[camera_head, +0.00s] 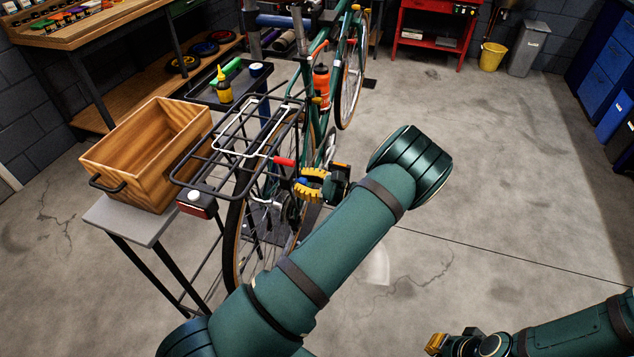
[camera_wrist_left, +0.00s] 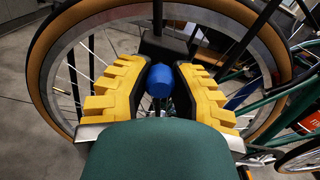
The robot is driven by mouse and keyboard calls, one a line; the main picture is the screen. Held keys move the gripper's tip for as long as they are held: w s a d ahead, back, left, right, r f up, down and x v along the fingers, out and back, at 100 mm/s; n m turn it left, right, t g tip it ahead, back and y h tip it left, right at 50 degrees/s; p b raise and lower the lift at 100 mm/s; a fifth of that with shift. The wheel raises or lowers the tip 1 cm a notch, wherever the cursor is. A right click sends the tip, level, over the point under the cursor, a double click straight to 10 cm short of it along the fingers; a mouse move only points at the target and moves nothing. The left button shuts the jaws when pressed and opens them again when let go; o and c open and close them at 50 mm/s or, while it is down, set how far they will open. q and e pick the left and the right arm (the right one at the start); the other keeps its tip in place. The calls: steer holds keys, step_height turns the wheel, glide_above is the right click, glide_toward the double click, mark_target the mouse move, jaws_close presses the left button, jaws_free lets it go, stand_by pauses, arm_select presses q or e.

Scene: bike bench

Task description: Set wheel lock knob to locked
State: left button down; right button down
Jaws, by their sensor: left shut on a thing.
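A blue knob (camera_wrist_left: 160,80), which I take to be the wheel lock knob, sits between the yellow fingers of my left gripper (camera_wrist_left: 157,90) in the left wrist view. My left gripper is shut on it. In the head view my left gripper (camera_head: 313,184) is beside the bicycle's rear wheel (camera_head: 236,240), below the rack. There the fingers hide most of the knob, and I cannot read its setting. My right gripper (camera_head: 437,343) shows only in part at the bottom edge, away from the bicycle; its opening is not clear.
The black rear rack (camera_head: 190,180) is just above and left of my left gripper, with a red-tipped part (camera_head: 285,161) close by. A wooden crate (camera_head: 130,185) stands on a small grey table (camera_head: 120,222) at left. The floor at right is clear.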

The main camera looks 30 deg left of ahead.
arm_select(q)
steer(key=shift+s+a, duration=0.1)
steer(key=shift+a, duration=0.3)
steer(key=c, duration=0.7)
jaws_free()
steer(key=shift+c, duration=0.2)
steer(key=shift+d, duration=0.1)
steer(key=v, duration=1.1)
steer(key=shift+d, duration=0.4)
